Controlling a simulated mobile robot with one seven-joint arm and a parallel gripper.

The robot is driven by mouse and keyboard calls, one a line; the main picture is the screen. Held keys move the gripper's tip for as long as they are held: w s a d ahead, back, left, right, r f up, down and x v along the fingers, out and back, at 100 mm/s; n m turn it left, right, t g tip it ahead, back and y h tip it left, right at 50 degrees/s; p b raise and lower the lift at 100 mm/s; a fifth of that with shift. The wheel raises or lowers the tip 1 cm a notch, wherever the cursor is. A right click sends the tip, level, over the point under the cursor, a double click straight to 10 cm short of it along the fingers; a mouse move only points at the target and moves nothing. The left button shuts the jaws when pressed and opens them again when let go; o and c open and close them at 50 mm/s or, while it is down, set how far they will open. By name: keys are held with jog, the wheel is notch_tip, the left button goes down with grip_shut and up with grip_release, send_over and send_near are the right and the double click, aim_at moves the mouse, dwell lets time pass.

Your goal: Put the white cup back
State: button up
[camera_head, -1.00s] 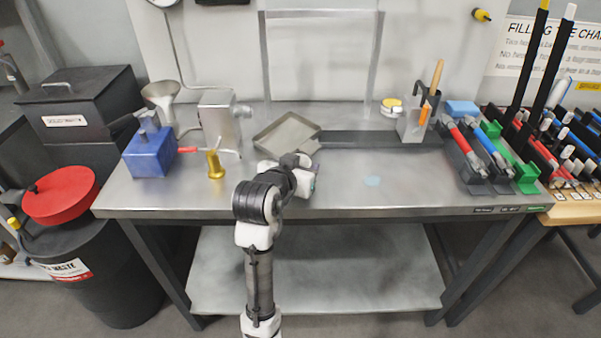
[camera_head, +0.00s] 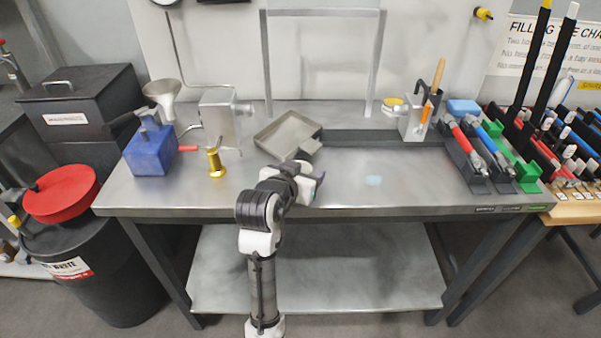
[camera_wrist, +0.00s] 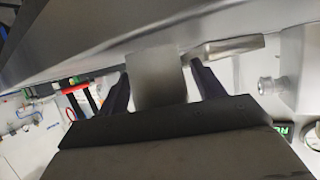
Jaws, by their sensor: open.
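My gripper (camera_head: 314,180) is low over the front middle of the steel table, just in front of the metal tray. In the wrist view its two dark fingers (camera_wrist: 160,90) stand apart. A plain pale grey, straight-sided shape (camera_wrist: 158,75) shows between them, with its far end near the table surface. It may be the white cup in shadow, but I cannot tell for sure, nor whether the fingers touch it. In the head view my wrist hides this spot, and I cannot make out a white cup elsewhere on the table.
The square metal tray (camera_head: 287,134) lies behind my gripper. A blue box (camera_head: 150,150), a brass piece (camera_head: 215,163) and a metal box (camera_head: 219,118) stand left. A tool holder (camera_head: 414,124) and tool racks (camera_head: 480,160) stand right.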

jog(key=shift+r, duration=0.25)
jog(key=shift+s+a, duration=0.2)
jog(key=shift+s, duration=0.1)
jog(key=p+v, duration=0.5)
jog(key=v, duration=0.4)
jog(key=shift+r, duration=0.4)
jog(key=shift+a+p, duration=0.1)
jog(key=shift+p, duration=0.65)
jog(key=p+v, duration=0.1)
jog(key=p, duration=0.5)
jog(key=shift+s+a, duration=0.1)
jog(key=shift+s, duration=0.35)
jog(key=shift+s+f+p, duration=0.1)
jog(key=shift+f+p, duration=0.05)
jog(key=shift+p, duration=0.15)
